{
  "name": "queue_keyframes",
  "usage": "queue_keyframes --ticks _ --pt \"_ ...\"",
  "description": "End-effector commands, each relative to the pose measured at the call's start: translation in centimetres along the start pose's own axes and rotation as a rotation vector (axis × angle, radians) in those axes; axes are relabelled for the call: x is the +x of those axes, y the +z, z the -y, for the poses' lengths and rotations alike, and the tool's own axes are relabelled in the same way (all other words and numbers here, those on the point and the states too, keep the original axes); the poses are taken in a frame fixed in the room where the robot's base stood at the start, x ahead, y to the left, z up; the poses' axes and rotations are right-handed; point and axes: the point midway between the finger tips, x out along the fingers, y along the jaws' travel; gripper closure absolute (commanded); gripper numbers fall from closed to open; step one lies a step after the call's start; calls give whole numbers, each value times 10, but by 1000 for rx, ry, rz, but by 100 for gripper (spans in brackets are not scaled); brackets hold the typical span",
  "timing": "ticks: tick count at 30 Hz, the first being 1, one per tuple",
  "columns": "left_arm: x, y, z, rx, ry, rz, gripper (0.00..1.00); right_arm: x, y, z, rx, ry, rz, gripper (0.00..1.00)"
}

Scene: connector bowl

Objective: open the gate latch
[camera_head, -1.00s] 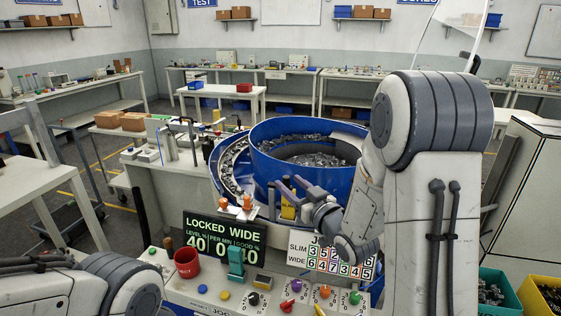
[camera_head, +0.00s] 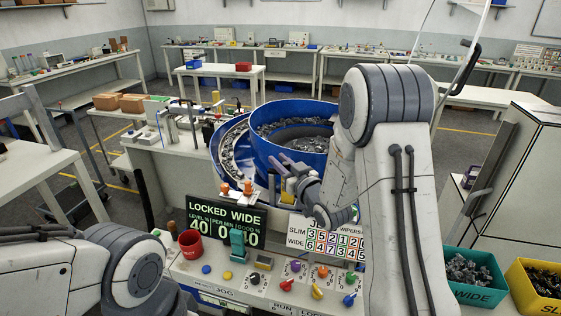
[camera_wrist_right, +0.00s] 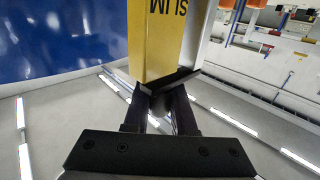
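My right gripper (camera_head: 285,168) is raised in front of the big blue bowl (camera_head: 300,150), which holds many small grey parts. Its two dark fingers stand apart, with a gap between them, in the right wrist view (camera_wrist_right: 162,108). There a yellow block (camera_wrist_right: 158,45) marked SLIM, upside down, stands just beyond the fingertips. I cannot tell whether they touch it. The blue bowl wall (camera_wrist_right: 60,35) fills the upper left there. The gate latch cannot be made out for certain. My left gripper is out of view; only part of my left arm shows at bottom left.
A display (camera_head: 226,218) reads LOCKED WIDE, 40, 0, 0. A number card (camera_head: 322,240) is partly covered by my arm. A teal bin (camera_head: 474,280) and yellow bin (camera_head: 535,285) stand at right.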

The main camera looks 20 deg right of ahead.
Motion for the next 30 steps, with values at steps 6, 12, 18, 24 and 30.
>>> queue_keyframes --ticks 6,12,18,24,30 --pt "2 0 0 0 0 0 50 0 0 0 0 9 0 100" --pt "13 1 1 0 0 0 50 -2 3 1 0 66 0 100" --pt "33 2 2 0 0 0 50 -6 4 3 2 196 -3 100" --pt "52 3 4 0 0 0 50 -10 4 5 1 373 -3 100" --pt "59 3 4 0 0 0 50 -14 2 7 0 564 0 100"
